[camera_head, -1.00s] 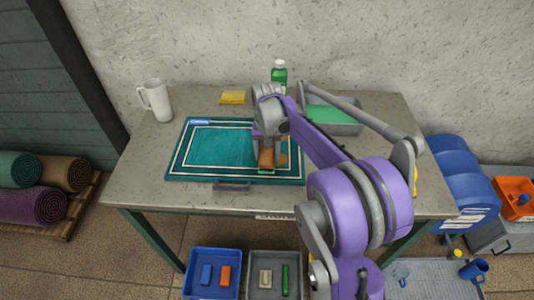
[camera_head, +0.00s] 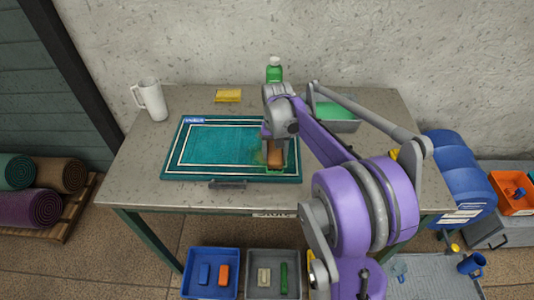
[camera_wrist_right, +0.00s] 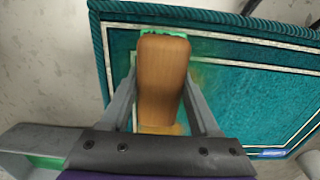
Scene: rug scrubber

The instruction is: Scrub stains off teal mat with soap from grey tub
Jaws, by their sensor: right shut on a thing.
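The teal mat (camera_head: 215,150) with white border lines lies flat on the table. My right gripper (camera_head: 275,150) is shut on a wooden-backed brush (camera_head: 275,159) over the mat's right part. In the right wrist view, the brush (camera_wrist_right: 162,75) sits between the two fingers (camera_wrist_right: 160,95), with green at its far end. It looks down on the mat, but contact is partly hidden. A faint yellow-green stain (camera_head: 258,156) shows just left of the brush; it also shows in the wrist view (camera_wrist_right: 205,76). The grey tub (camera_head: 345,127) holds green soap, partly behind my arm. My left gripper is out of view.
A green bottle (camera_head: 274,72) stands behind the mat. A yellow sponge (camera_head: 228,95) and a white jug (camera_head: 152,102) are at the back left. A dark handle-like piece (camera_head: 228,184) lies at the mat's front edge. The table's left side is clear.

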